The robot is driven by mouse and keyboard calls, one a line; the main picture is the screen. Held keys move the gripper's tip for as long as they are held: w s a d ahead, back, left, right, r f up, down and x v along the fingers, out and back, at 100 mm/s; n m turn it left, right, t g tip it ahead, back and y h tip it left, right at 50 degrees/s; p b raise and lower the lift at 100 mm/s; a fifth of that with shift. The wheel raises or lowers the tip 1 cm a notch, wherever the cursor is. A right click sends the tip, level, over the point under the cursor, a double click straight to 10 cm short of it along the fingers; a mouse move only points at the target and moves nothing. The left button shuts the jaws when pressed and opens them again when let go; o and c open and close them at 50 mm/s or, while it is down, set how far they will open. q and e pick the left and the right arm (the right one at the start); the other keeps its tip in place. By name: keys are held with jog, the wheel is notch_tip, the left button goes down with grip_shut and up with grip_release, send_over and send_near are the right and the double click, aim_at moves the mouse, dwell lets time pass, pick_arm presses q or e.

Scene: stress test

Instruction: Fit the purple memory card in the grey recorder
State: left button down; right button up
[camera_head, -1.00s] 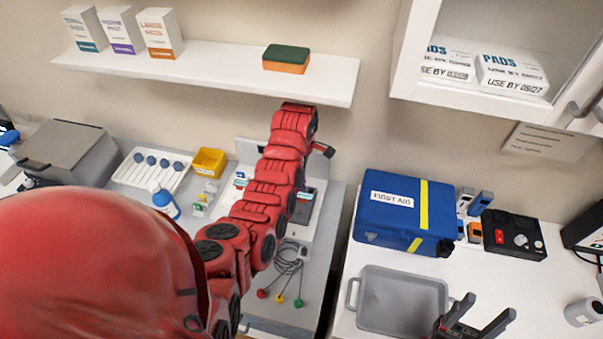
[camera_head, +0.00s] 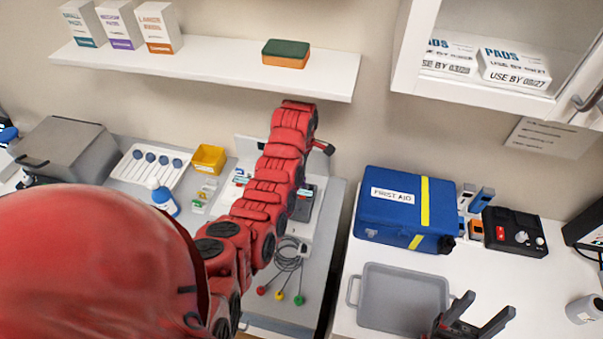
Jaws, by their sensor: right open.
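I cannot make out a purple memory card. A dark grey device (camera_head: 307,203) on the left counter may be the recorder; my red left arm hides most of it. My left arm reaches up across the left counter, and its gripper is hidden behind it. Some small cards or tags (camera_head: 203,192) lie by a yellow bin, too small to identify.
The grey tray (camera_head: 402,274) and a blue first aid bag (camera_head: 388,215) stand on the right counter. A black device (camera_head: 515,232) is beside the bag. A yellow bin (camera_head: 209,159) and cables with coloured ends (camera_head: 289,265) are on the left counter. A gap separates the counters.

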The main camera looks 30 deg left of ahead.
pick_arm(q)
jog(key=shift+f+b, duration=0.9)
jog(key=shift+b, duration=0.05)
dwell(1.5)
dwell(1.0)
jog(key=c, duration=1.2)
grip_release()
jog(key=shift+r, duration=0.2)
jog(key=shift+r, duration=0.7)
jog(key=shift+r+p, duration=0.55)
jog(key=shift+r, duration=0.55)
jog(key=o, duration=0.5)
jog(key=shift+o, duration=0.2)
